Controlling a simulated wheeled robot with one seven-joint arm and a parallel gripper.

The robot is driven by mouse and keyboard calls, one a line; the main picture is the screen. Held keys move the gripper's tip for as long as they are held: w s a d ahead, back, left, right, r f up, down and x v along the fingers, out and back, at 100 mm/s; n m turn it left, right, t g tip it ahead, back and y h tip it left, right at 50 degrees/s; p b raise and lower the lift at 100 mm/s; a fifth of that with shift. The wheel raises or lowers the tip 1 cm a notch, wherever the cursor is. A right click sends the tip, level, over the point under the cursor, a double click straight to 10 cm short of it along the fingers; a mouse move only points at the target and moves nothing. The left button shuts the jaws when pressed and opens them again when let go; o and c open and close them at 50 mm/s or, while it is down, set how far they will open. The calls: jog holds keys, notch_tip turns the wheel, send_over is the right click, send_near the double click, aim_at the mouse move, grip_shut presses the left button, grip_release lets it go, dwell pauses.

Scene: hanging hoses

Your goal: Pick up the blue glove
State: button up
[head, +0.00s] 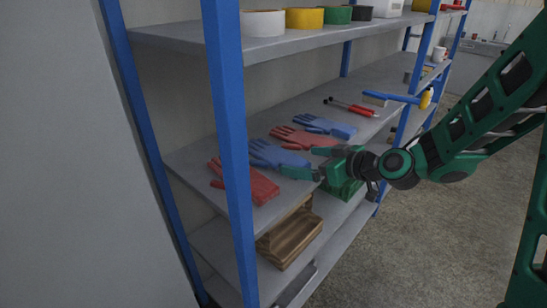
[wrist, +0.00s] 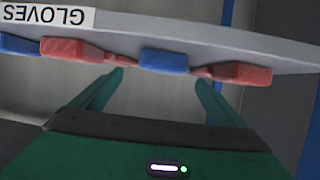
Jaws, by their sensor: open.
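Two blue gloves lie on the middle shelf (head: 375,92). The nearer blue glove (head: 276,155) lies between two red gloves; the farther blue glove (head: 326,126) is beyond the second red one. My gripper (head: 310,163) is open and empty at the shelf's front edge, its fingers pointing at the nearer blue glove. In the wrist view, which is upside down, this blue glove (wrist: 164,61) appears ahead between the spread fingers (wrist: 160,78), apart from them. Part of the farther blue glove (wrist: 18,45) shows at the left edge.
Red gloves (head: 252,183) (head: 304,138) lie close on both sides of the nearer blue glove. A blue upright post (head: 230,150) stands at the shelf's near end. A red-handled tool and a blue brush (head: 388,97) lie farther along. A wooden crate (head: 290,240) sits below.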

aim_at(291, 159)
jog(key=shift+x, duration=3.65)
jog(key=c, duration=1.1)
